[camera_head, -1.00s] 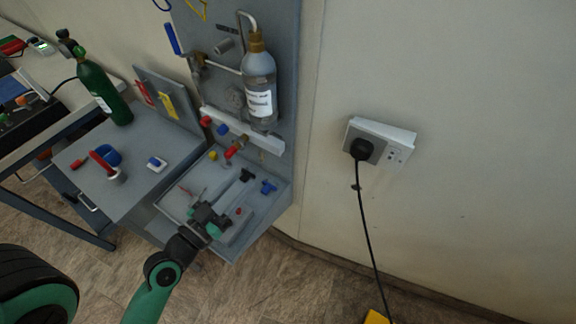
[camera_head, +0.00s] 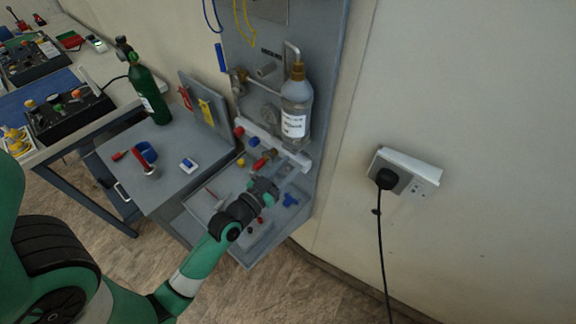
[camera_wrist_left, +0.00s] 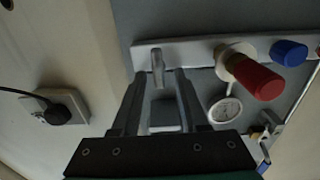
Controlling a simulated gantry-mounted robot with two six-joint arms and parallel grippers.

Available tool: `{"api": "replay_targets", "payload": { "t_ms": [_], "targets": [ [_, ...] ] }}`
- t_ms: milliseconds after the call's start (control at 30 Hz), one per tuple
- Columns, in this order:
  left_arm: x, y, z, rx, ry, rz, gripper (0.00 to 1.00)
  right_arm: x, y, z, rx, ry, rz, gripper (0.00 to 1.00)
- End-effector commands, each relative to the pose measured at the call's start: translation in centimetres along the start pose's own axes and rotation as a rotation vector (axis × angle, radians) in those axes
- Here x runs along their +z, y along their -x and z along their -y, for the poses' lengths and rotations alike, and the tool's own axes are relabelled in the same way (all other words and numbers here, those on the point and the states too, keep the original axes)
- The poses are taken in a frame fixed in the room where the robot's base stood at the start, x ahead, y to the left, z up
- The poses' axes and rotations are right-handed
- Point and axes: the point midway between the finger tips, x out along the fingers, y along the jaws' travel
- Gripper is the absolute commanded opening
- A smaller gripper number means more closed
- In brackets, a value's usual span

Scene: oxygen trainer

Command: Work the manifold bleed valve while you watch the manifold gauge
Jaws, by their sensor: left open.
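My left gripper (camera_head: 280,174) is open just below the manifold, a pale bar (camera_head: 302,160) low on the grey panel. In the left wrist view, the two fingers of the gripper (camera_wrist_left: 158,85) stand either side of a small metal stem (camera_wrist_left: 157,64) at the end of the manifold bar (camera_wrist_left: 196,50). It looks like the bleed valve; contact is unclear. A round white gauge (camera_wrist_left: 225,110) sits to the right of the fingers, its reading too small to tell. A red knob (camera_wrist_left: 258,80) and a blue knob (camera_wrist_left: 288,53) are farther right. My right gripper is out of view.
A clear bottle (camera_head: 295,108) hangs on the panel above the manifold. A grey tray (camera_head: 250,252) below holds small parts, including a blue one (camera_head: 290,199). A green cylinder (camera_head: 149,94) stands on the bench at left. A wall socket (camera_head: 403,172) with a black plug is at right.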

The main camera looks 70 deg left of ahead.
Motion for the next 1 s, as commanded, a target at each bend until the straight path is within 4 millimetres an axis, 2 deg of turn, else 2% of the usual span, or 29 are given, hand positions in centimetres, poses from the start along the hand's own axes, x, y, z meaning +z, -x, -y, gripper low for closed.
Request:
{"api": "replay_targets", "payload": {
  "t_ms": [167,400,733,1000],
  "targets": [
    [0.02,0.02,-0.01,0.0,0.0,0.0,0.44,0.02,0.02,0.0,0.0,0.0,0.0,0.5],
    [0.01,0.04,0.0,0.0,0.0,0.0,0.01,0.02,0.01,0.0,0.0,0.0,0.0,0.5],
    [-0.02,0.05,0.07,0.0,0.025,0.0,0.0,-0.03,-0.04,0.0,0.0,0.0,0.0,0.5],
    [0.09,0.05,0.79,-0.001,0.389,-0.001,0.0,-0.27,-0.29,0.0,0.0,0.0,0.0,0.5]
  ]
}}
